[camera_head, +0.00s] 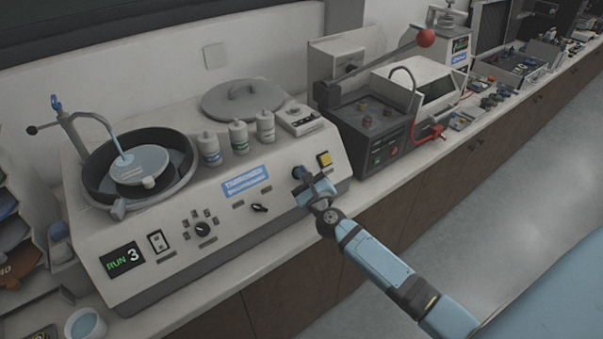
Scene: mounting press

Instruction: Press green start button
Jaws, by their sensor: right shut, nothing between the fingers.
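A grey-white bench machine (222,199) stands on the counter, with a display (122,259) that reads "RUN 3" at the lower left of its sloped front panel. My right gripper (300,174) is shut and empty. Its tips are at the right part of this panel, just left of and below a yellow square button (325,159). I cannot tell whether they touch the panel. I see no green button on the bare part of the panel; the spot behind the fingers is hidden. My left gripper is out of view.
Three white bottles (238,137) and a round lid (243,100) sit on the machine's top, right of a round bowl (98,189). The floor (500,220) is clear.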

